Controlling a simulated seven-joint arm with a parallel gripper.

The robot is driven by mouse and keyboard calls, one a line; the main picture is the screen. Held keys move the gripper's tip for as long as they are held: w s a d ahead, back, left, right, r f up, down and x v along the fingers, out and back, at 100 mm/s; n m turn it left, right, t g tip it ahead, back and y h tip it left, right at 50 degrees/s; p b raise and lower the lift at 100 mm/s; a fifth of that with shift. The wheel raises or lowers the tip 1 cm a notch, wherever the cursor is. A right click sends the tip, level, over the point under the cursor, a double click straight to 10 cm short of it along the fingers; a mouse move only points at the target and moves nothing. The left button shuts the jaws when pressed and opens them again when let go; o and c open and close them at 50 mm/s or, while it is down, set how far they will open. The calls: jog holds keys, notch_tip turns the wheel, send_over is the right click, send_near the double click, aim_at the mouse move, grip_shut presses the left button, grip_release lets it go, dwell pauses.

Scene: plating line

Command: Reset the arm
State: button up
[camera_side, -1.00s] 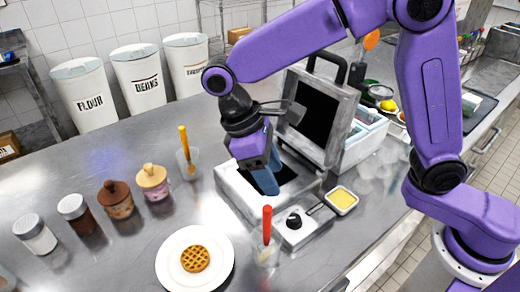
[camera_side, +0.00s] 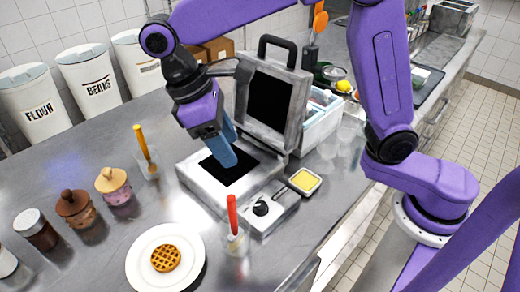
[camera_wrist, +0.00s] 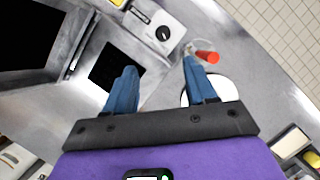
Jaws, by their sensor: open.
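My gripper (camera_side: 222,150) hangs over the open waffle iron (camera_side: 205,190) in the side view. Its blue fingers also show in the wrist view (camera_wrist: 158,80), spread apart with nothing between them. The waffle iron's lid (camera_side: 270,98) stands raised, with its handle at the top. The black lower cooking plate (camera_side: 228,168) looks empty. A round waffle (camera_side: 166,258) lies on a white plate (camera_side: 140,276) at the front of the counter.
A cup with a red-handled tool (camera_side: 233,218) stands between plate and iron. A small yellow-filled dish (camera_side: 304,180) sits right of the iron. Another cup holds an orange-handled tool (camera_side: 143,145). Lidded jars (camera_side: 113,184) line the left. A white bin (camera_side: 322,128) stands behind the lid.

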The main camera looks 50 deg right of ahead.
jog(key=s+d+f+n+t+y, duration=0.1)
jog(key=s+d+f, duration=0.1)
jog(key=s+d, duration=0.6)
jog(key=s+d+f+n+t+y, duration=0.2)
jog(key=s+d+f, duration=0.1)
jog(key=s+d, duration=0.6)
jog(key=d, duration=0.3)
jog(key=shift+d+f, duration=0.2)
jog(key=shift+f, duration=0.1)
